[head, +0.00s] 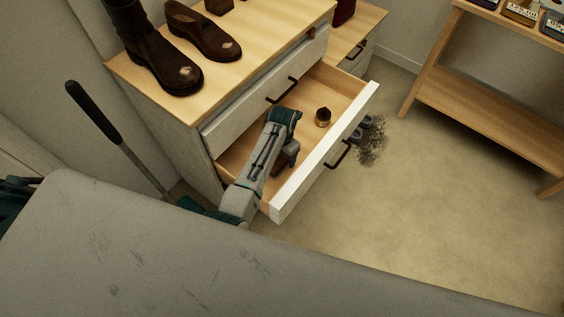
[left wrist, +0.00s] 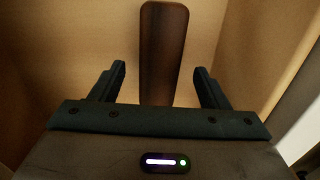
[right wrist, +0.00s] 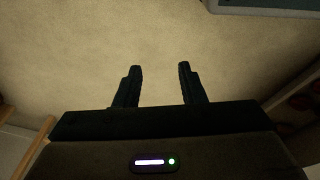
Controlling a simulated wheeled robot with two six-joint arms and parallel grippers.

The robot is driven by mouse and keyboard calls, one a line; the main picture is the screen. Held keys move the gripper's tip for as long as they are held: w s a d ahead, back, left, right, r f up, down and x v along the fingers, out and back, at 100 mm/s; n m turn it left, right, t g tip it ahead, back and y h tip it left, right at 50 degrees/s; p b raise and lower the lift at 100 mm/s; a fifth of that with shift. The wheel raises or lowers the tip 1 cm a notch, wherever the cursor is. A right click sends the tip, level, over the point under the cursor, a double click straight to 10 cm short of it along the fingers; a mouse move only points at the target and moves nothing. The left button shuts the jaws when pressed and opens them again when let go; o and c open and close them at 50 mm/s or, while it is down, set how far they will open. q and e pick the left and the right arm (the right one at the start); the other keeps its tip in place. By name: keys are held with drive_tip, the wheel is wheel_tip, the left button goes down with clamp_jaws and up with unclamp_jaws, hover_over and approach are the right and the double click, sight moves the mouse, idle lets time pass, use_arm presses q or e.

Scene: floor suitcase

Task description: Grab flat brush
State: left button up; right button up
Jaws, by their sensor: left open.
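The flat brush appears as a long dark brown wooden piece (left wrist: 163,45) between the fingers in the left wrist view, lying on the drawer floor. In the head view a brown part of it (head: 279,168) shows beside my gripper, and the rest is hidden by my arm. My left gripper (head: 288,157) reaches down into the open drawer (head: 325,160). Its fingers (left wrist: 163,85) are apart, one on each side of the brush, with no visible contact. My right gripper (right wrist: 158,80) is open and empty above the beige floor.
A small round brown tin (head: 323,117) sits in the drawer's far part. The drawer's white front has dark handles. Boots and shoes (head: 205,38) stand on the dresser top. A dark smudge (head: 373,143) lies on the floor beyond the drawer. A wooden shelf (head: 490,90) stands at right.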

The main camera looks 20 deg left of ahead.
use_arm(q)
wheel_tip(320, 180, down, 2)
drive_tip(key=c, duration=1.1)
use_arm(e)
drive_tip(key=shift+w+r, duration=0.2)
drive_tip(key=shift+r, duration=0.2)
